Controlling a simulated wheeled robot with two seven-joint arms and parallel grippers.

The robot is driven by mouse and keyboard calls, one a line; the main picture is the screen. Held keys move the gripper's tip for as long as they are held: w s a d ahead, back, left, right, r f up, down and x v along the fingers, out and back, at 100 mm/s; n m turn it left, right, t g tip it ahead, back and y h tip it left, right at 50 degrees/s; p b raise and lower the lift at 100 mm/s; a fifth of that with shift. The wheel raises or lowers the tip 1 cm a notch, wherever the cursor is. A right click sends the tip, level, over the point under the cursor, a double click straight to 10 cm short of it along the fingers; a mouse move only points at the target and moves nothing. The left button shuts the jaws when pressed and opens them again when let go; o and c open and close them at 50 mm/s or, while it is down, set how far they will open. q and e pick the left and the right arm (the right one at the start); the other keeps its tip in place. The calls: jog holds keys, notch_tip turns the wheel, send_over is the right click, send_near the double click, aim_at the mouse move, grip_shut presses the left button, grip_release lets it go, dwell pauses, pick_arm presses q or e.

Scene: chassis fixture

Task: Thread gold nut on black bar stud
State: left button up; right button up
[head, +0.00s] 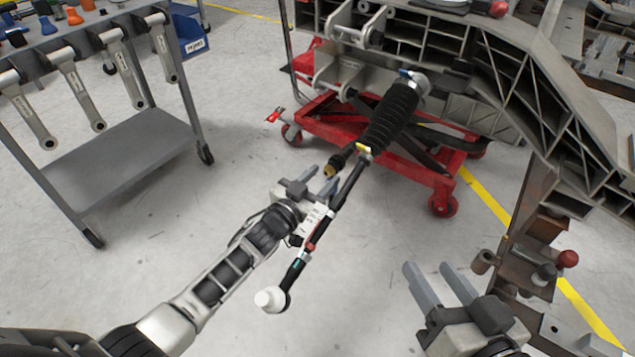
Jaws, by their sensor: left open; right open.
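A black bar (347,184) with a white round end and a paper tag runs from lower left up to a black ribbed damper (390,118) on the chassis. A small gold piece, seemingly the gold nut (330,170), sits at the tip of a short dark stud (341,159) left of the bar. I cannot tell whether it is threaded. My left gripper (318,179) is open, with its fingers close to the gold piece and beside the bar. Contact is unclear. My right gripper (440,276) is open and empty, at lower right, apart from the bar.
The grey chassis frame (495,62) spans the upper right, with a red wheeled jack (330,117) below it. A grey cart (115,160) with hanging metal arms stands at left. A rusty fixture post (530,235) with a red knob is at right. Floor between is clear.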

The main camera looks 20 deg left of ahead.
pick_arm(q)
grip_shut()
jog(key=m+b, duration=0.1)
jog(key=m, duration=0.4)
jog(key=shift+f, duration=0.1)
jog(key=shift+m, duration=1)
